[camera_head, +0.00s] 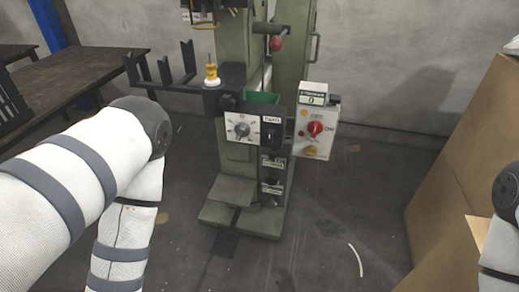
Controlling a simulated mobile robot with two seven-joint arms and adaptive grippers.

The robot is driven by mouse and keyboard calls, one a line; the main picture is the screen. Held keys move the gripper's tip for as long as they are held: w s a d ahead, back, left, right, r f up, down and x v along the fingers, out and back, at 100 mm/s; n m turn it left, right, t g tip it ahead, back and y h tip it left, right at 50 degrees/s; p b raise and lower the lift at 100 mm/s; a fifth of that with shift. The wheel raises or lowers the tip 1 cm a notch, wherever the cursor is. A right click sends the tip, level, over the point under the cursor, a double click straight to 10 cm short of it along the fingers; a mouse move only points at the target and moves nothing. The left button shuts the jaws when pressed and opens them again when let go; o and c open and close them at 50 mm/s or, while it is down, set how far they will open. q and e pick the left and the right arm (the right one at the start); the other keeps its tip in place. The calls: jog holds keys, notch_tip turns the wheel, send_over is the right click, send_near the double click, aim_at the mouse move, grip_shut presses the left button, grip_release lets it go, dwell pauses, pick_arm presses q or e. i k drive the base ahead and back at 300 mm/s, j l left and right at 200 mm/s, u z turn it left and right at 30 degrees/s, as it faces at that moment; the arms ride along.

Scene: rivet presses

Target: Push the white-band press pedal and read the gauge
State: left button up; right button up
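A grey-green press (235,185) stands on the floor in the middle of the head view. A dark panel with a white face and a round dial (241,130) is on its front; its reading is too small to make out. Flat plates (224,214) lie at the press's foot. I cannot tell whether one is the pedal, and no clear white band shows on them. My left arm covers the left foreground, and part of my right arm shows at the right edge. Neither gripper is in view.
A white control box with a red knob (315,128) hangs right of the dial panel. A dark forked bracket (163,72) sticks out left. A wooden table (75,75) stands at back left, a large cardboard box (455,165) at right. Floor in front is mostly clear.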

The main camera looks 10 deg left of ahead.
aim_at(225, 245)
jog(key=i+u, duration=0.15)
jog(key=u, duration=0.25)
jog(key=i+u, duration=0.1)
jog(key=u, duration=0.3)
jog(key=i+l+u, duration=0.1)
jog(key=u, duration=0.3)
jog(key=i, duration=0.05)
